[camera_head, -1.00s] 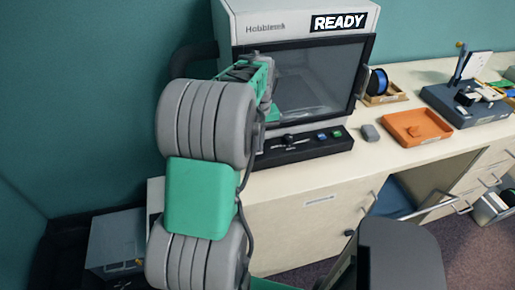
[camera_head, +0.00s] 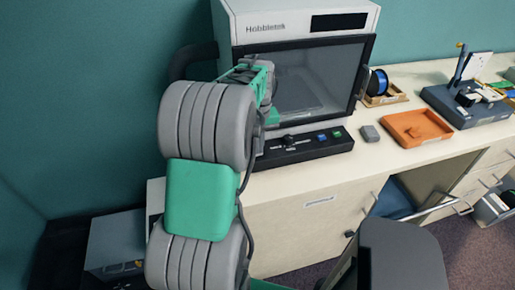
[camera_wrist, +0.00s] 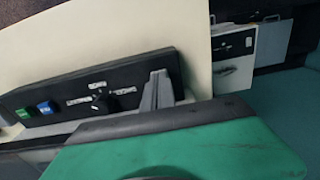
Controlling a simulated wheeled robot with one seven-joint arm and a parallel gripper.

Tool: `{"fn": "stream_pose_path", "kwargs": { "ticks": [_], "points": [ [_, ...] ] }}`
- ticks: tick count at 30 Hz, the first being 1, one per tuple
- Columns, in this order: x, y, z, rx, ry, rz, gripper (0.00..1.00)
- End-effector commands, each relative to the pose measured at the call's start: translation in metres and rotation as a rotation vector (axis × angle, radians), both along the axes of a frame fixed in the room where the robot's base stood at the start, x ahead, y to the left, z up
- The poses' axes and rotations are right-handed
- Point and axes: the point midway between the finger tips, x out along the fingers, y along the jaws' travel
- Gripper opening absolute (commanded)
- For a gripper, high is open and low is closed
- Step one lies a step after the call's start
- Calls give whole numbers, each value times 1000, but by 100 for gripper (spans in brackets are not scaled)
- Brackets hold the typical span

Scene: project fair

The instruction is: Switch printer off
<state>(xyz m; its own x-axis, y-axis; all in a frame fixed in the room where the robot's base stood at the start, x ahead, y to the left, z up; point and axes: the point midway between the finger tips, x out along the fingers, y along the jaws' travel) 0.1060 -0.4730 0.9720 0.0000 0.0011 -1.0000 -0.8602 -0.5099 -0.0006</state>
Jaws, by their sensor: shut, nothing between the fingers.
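The printer (camera_head: 300,22), marked Hobbletek, stands on the bench against the wall. Its display (camera_head: 340,21) is dark and blank. Its front control panel (camera_head: 271,157) bears a black knob (camera_head: 289,140), a blue button (camera_head: 322,136) and a green button (camera_head: 337,133). In the wrist view the knob (camera_wrist: 100,103) has labels around it. My gripper (camera_wrist: 158,88) is shut and empty, over the panel's end away from the buttons, beside the knob. I cannot tell whether it touches the panel. In the head view my arm hides the fingertips.
An orange tray (camera_head: 408,137) and a small grey block (camera_head: 370,132) lie right of the printer. A blue spool (camera_head: 378,82) and a dark tool tray (camera_head: 475,112) stand further back. Bare bench top lies before the orange tray.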

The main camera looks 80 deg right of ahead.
Motion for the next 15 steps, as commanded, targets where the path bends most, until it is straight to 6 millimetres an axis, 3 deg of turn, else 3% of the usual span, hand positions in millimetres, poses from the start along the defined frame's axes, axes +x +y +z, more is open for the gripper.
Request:
{"fn": "stream_pose_path", "kwargs": {
  "ticks": [15],
  "points": [
    [0, 0, 53, -1, 0, 0, 0]
  ]
}}
